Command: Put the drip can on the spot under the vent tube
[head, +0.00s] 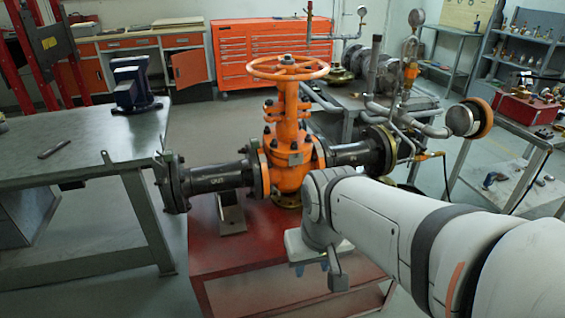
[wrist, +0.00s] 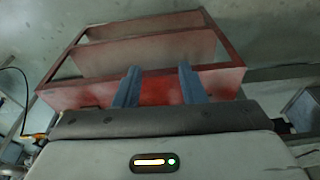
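The orange gate valve (head: 290,150) with its handwheel (head: 288,68) stands upright on a red stand (head: 230,245), with dark flanged pipes on both sides. I cannot make out the drip can, the vent tube or the marked spot in either view. My gripper (head: 311,268) points down in front of the stand, its blue fingers partly hidden by my wrist. In the wrist view, the fingers of my gripper (wrist: 158,82) are apart with nothing visible between them. The red stand's frame (wrist: 150,55) lies beyond them.
A metal workbench (head: 90,165) with a dark vise (head: 133,85) stands at the left. Carts with pipes, gauges and a red toolbox (head: 525,108) stand at the right. An orange drawer cabinet (head: 250,50) is at the back. Bare floor (head: 195,145) shows between bench and valve.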

